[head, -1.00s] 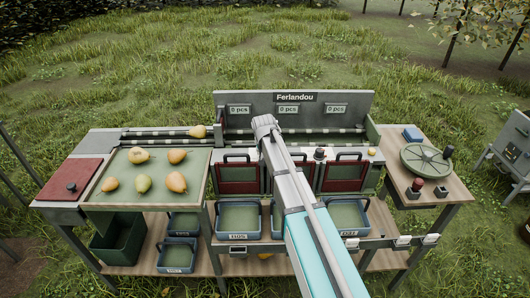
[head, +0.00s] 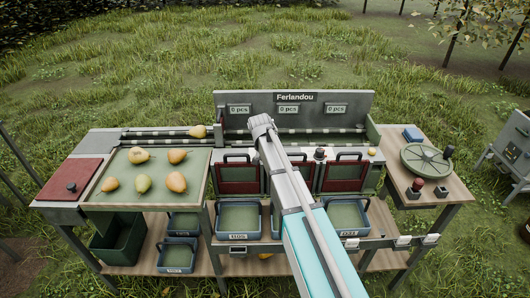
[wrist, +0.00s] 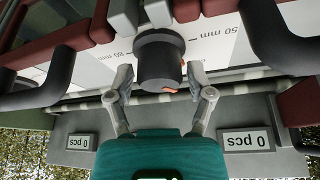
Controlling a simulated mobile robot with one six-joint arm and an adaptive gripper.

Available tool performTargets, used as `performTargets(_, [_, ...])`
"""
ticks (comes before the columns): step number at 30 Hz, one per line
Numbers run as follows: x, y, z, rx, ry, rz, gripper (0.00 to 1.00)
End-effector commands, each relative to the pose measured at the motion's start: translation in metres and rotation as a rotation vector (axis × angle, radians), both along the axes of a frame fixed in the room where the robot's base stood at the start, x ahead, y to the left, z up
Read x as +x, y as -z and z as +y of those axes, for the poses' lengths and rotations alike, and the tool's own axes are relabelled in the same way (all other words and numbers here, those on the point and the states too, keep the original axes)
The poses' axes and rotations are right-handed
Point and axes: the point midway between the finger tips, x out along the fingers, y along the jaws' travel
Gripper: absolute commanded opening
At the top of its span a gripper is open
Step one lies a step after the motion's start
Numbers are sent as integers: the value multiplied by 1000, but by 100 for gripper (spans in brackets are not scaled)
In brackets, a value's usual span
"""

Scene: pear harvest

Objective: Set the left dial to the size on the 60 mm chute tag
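A dark round dial knob (wrist: 160,62) stands between the fingertips of my gripper (wrist: 161,82) in the wrist view. The fingers are apart, one on each side of the knob, and I cannot tell whether they touch it. A small orange mark shows on the knob's lower edge. In the head view my gripper (head: 262,122) is over the bench's middle and hides this dial. Another black knob (head: 320,153) stands to the right. I cannot read any chute tag.
Dark red chute flaps (head: 238,173) with black handles flank the knob closely. Blue-grey crates (head: 238,236) stand below. A display panel (head: 345,105) reading 0 pcs rises behind. A tray of pears (head: 127,203) is at left; a green round wheel (head: 425,160) is at right.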

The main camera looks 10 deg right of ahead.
Motion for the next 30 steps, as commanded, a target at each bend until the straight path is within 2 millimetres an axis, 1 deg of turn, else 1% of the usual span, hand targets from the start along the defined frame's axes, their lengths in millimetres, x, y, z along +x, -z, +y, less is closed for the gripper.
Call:
performTargets(17, [0, 0, 0, 1, -11, 0, 87])
performTargets(23, [-1, 0, 0, 1, -61, 0, 87])
performTargets(30, [-1, 0, -1, 0, -174, 0, 87])
